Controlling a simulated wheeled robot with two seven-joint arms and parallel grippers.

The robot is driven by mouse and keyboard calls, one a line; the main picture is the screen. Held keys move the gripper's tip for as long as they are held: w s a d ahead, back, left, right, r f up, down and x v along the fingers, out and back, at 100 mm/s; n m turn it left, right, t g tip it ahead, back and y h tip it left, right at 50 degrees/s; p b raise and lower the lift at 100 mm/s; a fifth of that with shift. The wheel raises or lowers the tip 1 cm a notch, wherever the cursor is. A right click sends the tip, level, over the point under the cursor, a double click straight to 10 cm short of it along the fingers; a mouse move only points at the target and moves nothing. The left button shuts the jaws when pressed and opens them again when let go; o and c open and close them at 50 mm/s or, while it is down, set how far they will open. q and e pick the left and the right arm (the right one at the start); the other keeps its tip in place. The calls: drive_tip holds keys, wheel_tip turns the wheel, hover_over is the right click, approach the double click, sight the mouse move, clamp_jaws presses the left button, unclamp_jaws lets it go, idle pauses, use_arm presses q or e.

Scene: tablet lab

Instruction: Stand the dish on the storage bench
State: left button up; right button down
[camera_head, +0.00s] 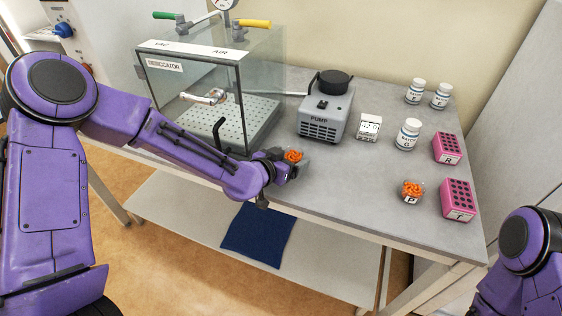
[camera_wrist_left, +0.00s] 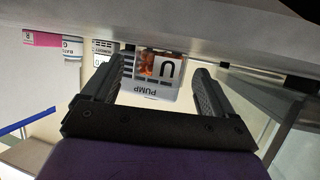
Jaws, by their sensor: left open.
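A small clear dish (camera_head: 293,156) with orange contents stands near the front edge of the grey bench (camera_head: 340,185). In the left wrist view this dish (camera_wrist_left: 146,66) carries a label "U" and shows between my fingers. My left gripper (camera_head: 285,168) is open at the dish, its fingers on either side; I cannot tell whether they touch it. A second clear dish (camera_head: 412,190) with orange contents and a letter label stands farther right on the bench. My right gripper is out of view; only part of my right arm shows at lower right.
A glass desiccator (camera_head: 205,95) stands left, behind my left arm. A grey pump (camera_head: 325,108) and a small white box (camera_head: 369,127) stand behind the dish. White bottles (camera_head: 408,134) and pink racks (camera_head: 458,200) are at right. A blue cloth (camera_head: 258,235) lies on the lower shelf.

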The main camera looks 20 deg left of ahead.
use_arm(q)
drive_tip(key=v, duration=0.9)
drive_tip(key=shift+r, duration=0.1)
drive_tip(key=p+v, duration=0.2)
drive_tip(key=p, duration=0.1)
drive_tip(key=shift+r, duration=0.3)
drive_tip(key=shift+s, duration=0.15)
drive_tip(key=shift+s+a+f, duration=0.1)
drive_tip(key=shift+f, duration=0.1)
